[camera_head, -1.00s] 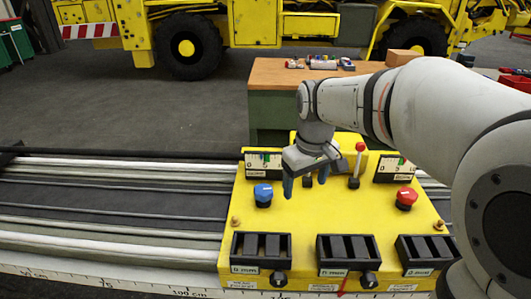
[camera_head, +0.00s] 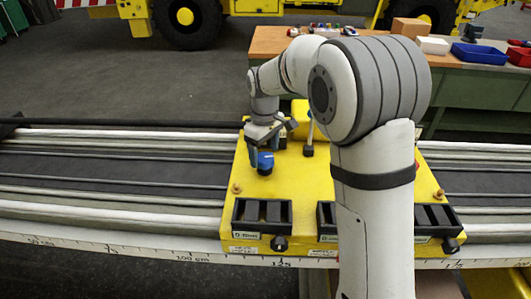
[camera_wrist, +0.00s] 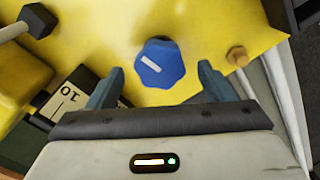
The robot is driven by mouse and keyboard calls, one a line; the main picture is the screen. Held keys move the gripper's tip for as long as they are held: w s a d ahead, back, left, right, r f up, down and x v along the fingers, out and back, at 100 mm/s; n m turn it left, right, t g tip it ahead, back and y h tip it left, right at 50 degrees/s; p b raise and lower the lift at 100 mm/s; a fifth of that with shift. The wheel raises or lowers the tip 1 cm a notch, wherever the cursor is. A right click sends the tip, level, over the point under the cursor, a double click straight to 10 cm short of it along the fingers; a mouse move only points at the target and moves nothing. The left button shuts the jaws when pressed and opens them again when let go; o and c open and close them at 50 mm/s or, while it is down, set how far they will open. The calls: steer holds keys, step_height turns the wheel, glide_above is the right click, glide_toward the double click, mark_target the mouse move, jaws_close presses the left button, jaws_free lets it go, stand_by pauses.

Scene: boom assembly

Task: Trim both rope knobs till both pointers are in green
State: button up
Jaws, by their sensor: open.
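The blue knob (camera_head: 265,163) is on the left of the yellow control box (camera_head: 305,180); in the wrist view it (camera_wrist: 160,63) lies a little beyond and between my fingertips, its white mark slanting. My gripper (camera_head: 264,150) is open above the knob; in the wrist view both fingers (camera_wrist: 161,75) stand apart, with nothing clearly held. Part of a gauge marked 10 (camera_wrist: 68,100) shows left of the fingers in the wrist view; its pointer and green zone cannot be made out. My arm hides the red knob and the right gauge in the head view.
A lever (camera_head: 309,135) stands right of my gripper. Black switch blocks (camera_head: 262,213) line the box's front. A small brown peg (camera_head: 236,188) sits at its left edge. Dark and pale rails (camera_head: 100,165) run left. A workbench (camera_head: 465,80) stands behind.

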steer(key=shift+f, duration=0.65)
steer(key=c, duration=0.9)
steer(key=shift+d, duration=0.15)
steer(key=shift+c, duration=0.4)
steer(key=shift+m, duration=0.4)
